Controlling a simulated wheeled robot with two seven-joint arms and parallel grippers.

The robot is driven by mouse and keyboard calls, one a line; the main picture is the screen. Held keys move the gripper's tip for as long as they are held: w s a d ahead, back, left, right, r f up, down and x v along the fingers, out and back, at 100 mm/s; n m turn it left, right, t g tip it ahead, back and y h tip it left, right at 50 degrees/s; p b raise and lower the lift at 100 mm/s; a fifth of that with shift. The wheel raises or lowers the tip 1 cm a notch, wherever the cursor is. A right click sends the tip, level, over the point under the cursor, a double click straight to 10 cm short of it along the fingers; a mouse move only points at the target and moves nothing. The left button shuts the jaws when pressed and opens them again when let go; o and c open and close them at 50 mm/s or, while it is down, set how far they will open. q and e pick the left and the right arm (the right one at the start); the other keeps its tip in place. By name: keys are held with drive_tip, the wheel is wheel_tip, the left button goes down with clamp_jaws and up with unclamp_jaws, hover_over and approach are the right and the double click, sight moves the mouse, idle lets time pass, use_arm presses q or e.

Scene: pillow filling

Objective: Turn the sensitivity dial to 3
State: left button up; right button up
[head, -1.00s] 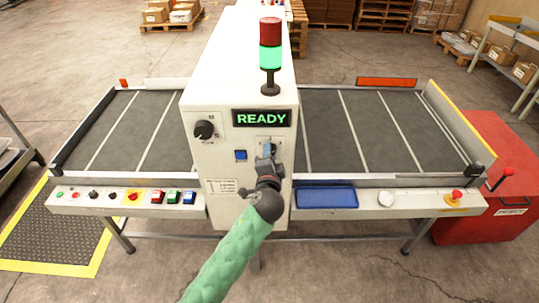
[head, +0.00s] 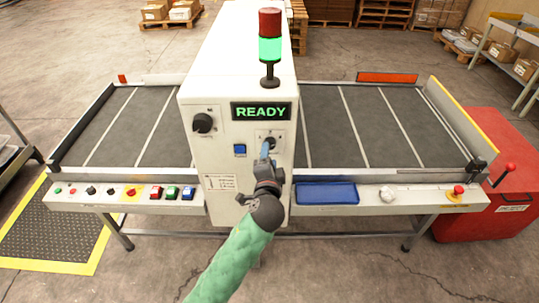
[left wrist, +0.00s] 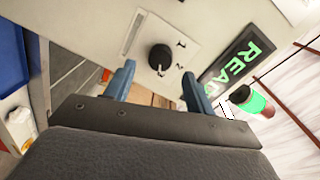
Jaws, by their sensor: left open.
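The sensitivity dial is a small round black knob (head: 270,143) on a light plate, below the READY display on the front of the white cabinet. It shows larger in the left wrist view (left wrist: 159,57), with the numerals 1 and 2 readable and another mark near the knob partly unclear. I cannot tell which number it points to. My left gripper (head: 266,153) is just in front of and below the knob. In the left wrist view its two blue fingers (left wrist: 158,73) are spread and empty, with the knob seen between and beyond their tips. My right gripper is not in view.
A larger black rotary knob (head: 203,123) and a blue button (head: 240,151) are left of the dial. The READY display (head: 262,112) and signal tower (head: 270,50) are above. Conveyors flank the white cabinet (head: 222,75). A blue tray (head: 327,193) is at the right rail.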

use_arm(q)
drive_tip(key=shift+s+r+b, duration=0.1)
drive_tip(key=shift+s+b, duration=0.45)
drive_tip(key=shift+s, duration=1.3)
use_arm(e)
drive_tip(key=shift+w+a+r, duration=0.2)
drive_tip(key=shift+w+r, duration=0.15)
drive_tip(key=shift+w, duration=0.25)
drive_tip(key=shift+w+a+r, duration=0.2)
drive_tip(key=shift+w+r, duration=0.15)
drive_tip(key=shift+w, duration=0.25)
